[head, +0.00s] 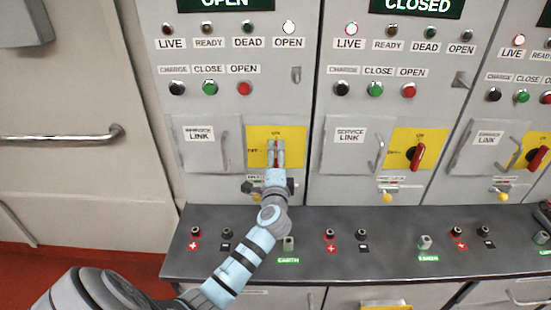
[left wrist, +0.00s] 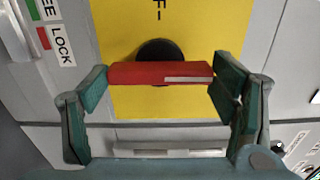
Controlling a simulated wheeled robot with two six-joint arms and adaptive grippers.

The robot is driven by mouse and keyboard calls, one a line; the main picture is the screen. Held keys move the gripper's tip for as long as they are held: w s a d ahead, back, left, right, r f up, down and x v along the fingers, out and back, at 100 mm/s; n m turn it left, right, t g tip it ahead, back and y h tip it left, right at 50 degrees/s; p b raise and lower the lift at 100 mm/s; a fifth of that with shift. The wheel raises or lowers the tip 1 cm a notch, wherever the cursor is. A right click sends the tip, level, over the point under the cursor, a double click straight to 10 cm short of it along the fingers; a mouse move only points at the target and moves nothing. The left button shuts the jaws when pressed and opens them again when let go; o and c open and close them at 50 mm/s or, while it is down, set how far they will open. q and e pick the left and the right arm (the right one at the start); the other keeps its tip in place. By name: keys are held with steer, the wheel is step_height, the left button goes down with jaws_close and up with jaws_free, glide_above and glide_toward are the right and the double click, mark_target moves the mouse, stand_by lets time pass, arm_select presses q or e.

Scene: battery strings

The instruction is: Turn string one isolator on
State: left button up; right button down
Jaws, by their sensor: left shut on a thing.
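The string one isolator is on the leftmost panel, on a yellow plate (head: 255,133) marked ON at the top and OFF at the left. Its red handle (left wrist: 160,73) sits on a black hub (left wrist: 158,48). My left gripper (head: 276,146) is shut on this handle and covers most of it in the head view. In the left wrist view its fingers (left wrist: 160,88) are at the two ends of the handle. The handle lies across that picture, square to the OFF mark, with its white stripe at the right end, the ON side. My right gripper is not in view.
A service link cover (head: 200,144) with a handle is left of the plate. A second isolator (head: 417,157) is on the middle panel. The grey shelf (head: 390,260) below carries several terminals. The leftmost sign reads OPEN, the middle one CLOSED.

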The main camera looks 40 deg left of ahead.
arm_select(q)
steer(key=shift+f, duration=0.1)
steer(key=o, duration=1.2)
steer(key=shift+c, duration=0.2)
steer(key=v, duration=1.2)
